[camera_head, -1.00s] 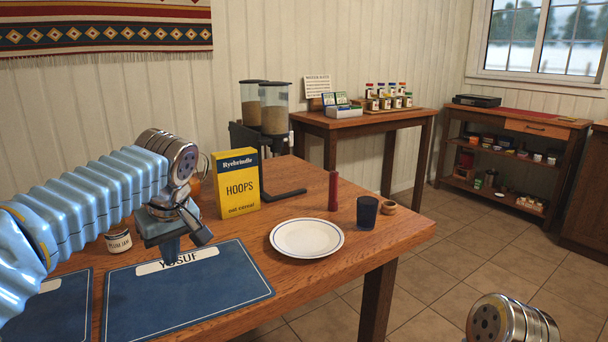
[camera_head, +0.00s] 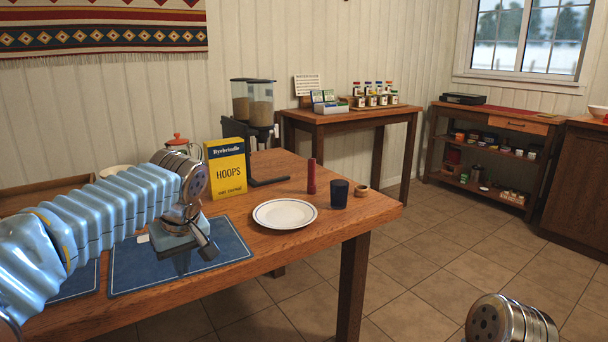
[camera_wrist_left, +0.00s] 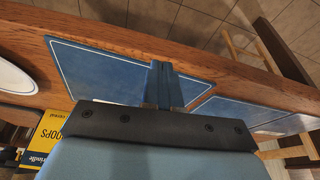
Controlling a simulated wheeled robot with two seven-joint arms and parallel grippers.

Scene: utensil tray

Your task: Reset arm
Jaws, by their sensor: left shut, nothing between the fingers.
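My left arm comes in from the left in the head view, with its left gripper (camera_head: 184,262) above the blue placemat (camera_head: 228,246) on the wooden table. In the left wrist view the left gripper (camera_wrist_left: 163,78) has its two fingers together, with nothing between them, over the blue placemat (camera_wrist_left: 115,66). Part of the placemat's label is hidden behind the gripper. Of my right arm only a rounded metal joint shows at the bottom right of the head view; its gripper is out of frame.
A yellow cereal box (camera_head: 227,169), white plate (camera_head: 284,214), red cylinder (camera_head: 311,176), dark blue cup (camera_head: 339,194) and small wooden bowl (camera_head: 361,191) stand on the table (camera_head: 325,232). A dispenser (camera_head: 262,100) stands behind. Open tiled floor lies to the right.

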